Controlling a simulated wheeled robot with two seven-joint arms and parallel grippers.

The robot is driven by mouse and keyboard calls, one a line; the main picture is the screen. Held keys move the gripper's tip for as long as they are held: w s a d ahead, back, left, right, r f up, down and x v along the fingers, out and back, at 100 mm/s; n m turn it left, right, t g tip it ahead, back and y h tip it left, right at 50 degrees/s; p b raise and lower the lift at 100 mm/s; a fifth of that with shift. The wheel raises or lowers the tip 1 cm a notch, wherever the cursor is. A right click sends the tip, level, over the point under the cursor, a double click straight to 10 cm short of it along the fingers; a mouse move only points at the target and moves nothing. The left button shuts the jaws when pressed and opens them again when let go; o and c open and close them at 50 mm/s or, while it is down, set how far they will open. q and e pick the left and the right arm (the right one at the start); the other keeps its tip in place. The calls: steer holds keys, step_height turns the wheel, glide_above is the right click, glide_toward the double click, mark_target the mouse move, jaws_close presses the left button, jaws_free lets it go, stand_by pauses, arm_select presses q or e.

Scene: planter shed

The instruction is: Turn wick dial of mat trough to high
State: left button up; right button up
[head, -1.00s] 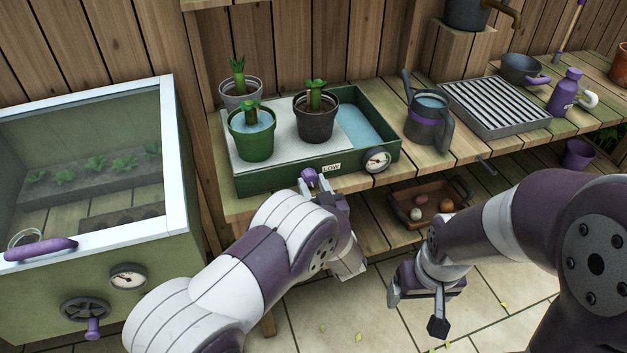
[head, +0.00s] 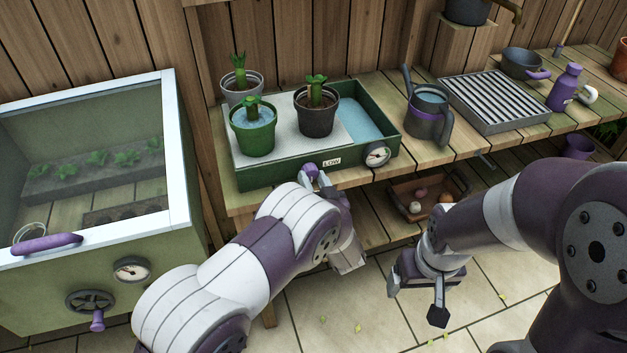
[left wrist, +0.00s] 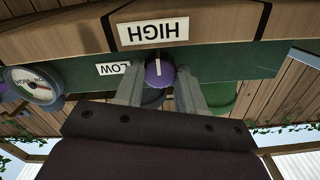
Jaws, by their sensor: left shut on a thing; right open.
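The mat trough (head: 275,175) is a green tray on the bench, holding a pale mat and potted plants. Its purple wick dial (head: 310,169) is on the front face. My left gripper (head: 316,177) is shut on the dial, which also shows between its fingers in the left wrist view (left wrist: 159,72). There, a white line on the dial points at the HIGH label (left wrist: 153,31); the LOW label (left wrist: 113,69) is off to the side. A round gauge (head: 377,155) is right of the dial. My right gripper (head: 415,298) is open and empty, low over the floor.
A watering can (head: 427,122) stands right of the trough, then a slatted tray (head: 493,106) and a purple bottle (head: 565,88). A glazed cold frame (head: 100,262) is at left. A brown tray (head: 405,205) with small round things is on the lower shelf.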

arm_select(q)
steer(key=o, duration=1.1)
steer(key=shift+c, duration=0.2)
steer(key=shift+s, duration=0.1)
steer(key=v, duration=1.2)
steer(key=shift+s, duration=0.3)
steer(key=shift+d, duration=0.1)
